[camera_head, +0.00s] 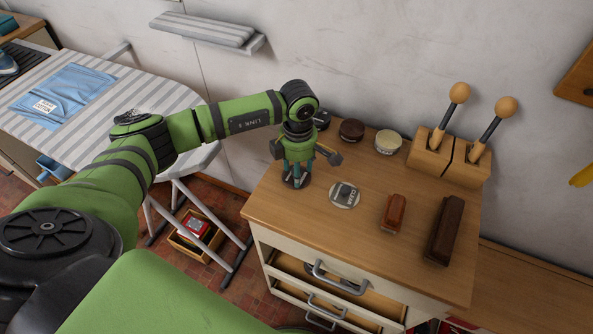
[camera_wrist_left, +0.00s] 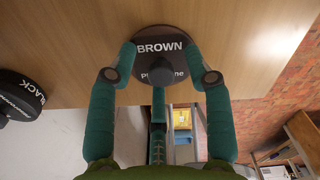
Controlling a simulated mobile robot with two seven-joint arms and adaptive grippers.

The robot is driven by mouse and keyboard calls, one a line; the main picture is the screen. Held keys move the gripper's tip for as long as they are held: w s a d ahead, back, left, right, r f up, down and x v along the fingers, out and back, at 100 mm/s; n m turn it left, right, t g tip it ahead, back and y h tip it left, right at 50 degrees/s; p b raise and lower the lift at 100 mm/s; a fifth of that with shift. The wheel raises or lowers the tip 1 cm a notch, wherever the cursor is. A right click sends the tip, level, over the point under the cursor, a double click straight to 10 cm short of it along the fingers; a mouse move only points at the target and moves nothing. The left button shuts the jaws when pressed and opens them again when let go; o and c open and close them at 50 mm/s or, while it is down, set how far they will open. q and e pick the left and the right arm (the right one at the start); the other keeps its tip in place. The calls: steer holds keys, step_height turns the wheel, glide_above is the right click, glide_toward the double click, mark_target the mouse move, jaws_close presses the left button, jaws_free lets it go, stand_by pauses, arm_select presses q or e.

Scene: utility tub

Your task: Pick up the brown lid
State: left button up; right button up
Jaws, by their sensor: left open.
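The brown lid (camera_wrist_left: 160,48) is a dark round disc with a raised knob and white lettering reading BROWN. It lies on the wooden cabinet top. In the wrist view my left gripper (camera_wrist_left: 160,58) is open, with one teal finger on each side of the lid's middle and knob. I cannot tell whether the fingers touch it. In the head view the left gripper (camera_head: 297,176) points down at the cabinet's left front part, largely covering the lid. My right gripper is not in view.
A clear lid (camera_head: 345,195), a reddish-brown brush (camera_head: 394,213) and a dark brown block (camera_head: 444,230) lie to the right. A dark tin (camera_head: 352,130) and a cream tin (camera_head: 388,142) stand behind. A black-labelled round item (camera_wrist_left: 18,95) shows in the wrist view. A drawer (camera_head: 330,275) is open.

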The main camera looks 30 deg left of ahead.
arm_select(q)
steer(key=shift+f, duration=0.15)
steer(key=shift+c, duration=0.4)
steer(key=c, duration=0.8)
